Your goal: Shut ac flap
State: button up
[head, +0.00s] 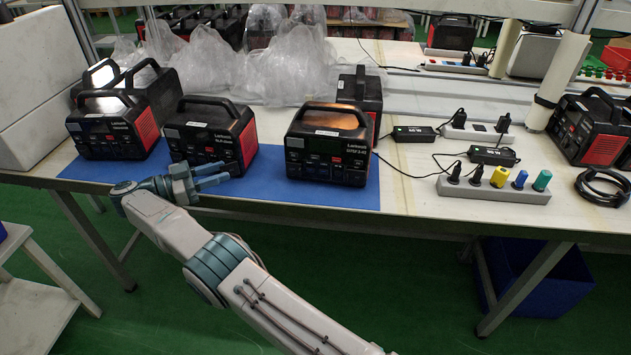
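Several black power stations with red side panels stand upright on a blue mat (330,195) at the front of the table. The left one (105,130), the middle one (205,140) and the right one (327,150) face me. My gripper (226,173) is in front of the lower front of the middle station, its fingers pointing right. The two fingers are apart with nothing visible between them. I cannot tell whether they touch the station. The AC flap is too small to make out, and the gripper hides part of the middle station's lower front.
Another station (361,92) stands behind the right one. Power strips (495,189) with plugs and cables lie to the right, near a further station (590,130). Clear plastic bags (215,65) lie behind. A white box (35,85) stands at the left.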

jog(key=shift+s+d+n+t+y+b, duration=0.35)
jog(key=shift+n+t+y, duration=0.3)
jog(key=shift+t, duration=0.25)
